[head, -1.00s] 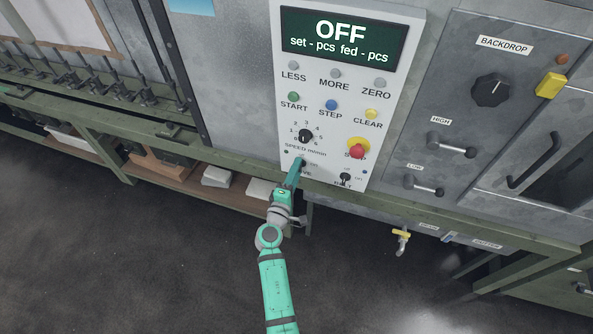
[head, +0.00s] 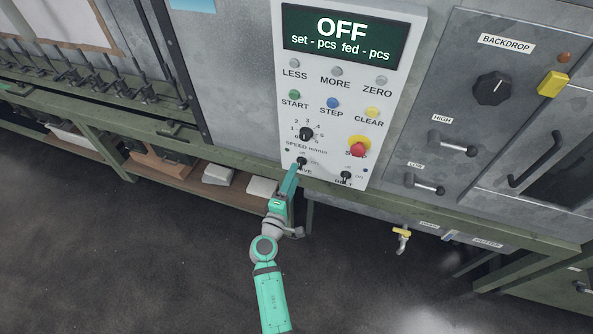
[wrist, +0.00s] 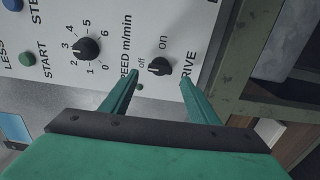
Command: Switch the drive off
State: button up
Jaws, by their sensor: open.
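The drive switch (head: 301,163) is a small black rotary knob low on the white control panel (head: 390,40). In the wrist view the drive knob (wrist: 159,66) lies beyond and between my two fingers, with "off" and "on" printed beside it. Its pointer is turned toward the "off" mark. The panel's display (head: 340,40) reads "OFF" in white letters. My gripper (head: 292,176) is just below the knob in the head view. In the wrist view my gripper (wrist: 158,80) is open, with nothing between the fingertips, which appear short of the knob.
The speed knob (head: 306,134) sits above the drive knob, and the red stop button (head: 357,149) is up and to the right. The heat switch (head: 345,177) is to the right. A green bench rail (head: 235,151) runs beside the panel's lower end.

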jog(key=v, duration=0.6)
jog(key=shift+s, duration=0.2)
jog(key=shift+a, duration=0.1)
jog(key=s+f+m+g+y, duration=0.1)
jog(key=s+f+m+y, duration=0.2)
jog(key=s, duration=0.7)
jog(key=s+f+m+g+y, duration=0.2)
jog(key=s+f, duration=0.3)
jog(key=s, duration=0.5)
jog(key=s+d+r+m, duration=0.2)
jog(key=s+r+m, duration=0.2)
jog(key=s+r, duration=0.3)
jog(key=s+d+r+m+t, duration=0.1)
jog(key=s+r+m, duration=0.4)
jog(key=s, duration=0.6)
notch_tip(320, 180, up, 2)
jog(key=shift+d+r+m+y, duration=0.2)
jog(key=shift+d+m+y, duration=0.1)
jog(key=shift+d, duration=0.2)
jog(key=c, duration=0.6)
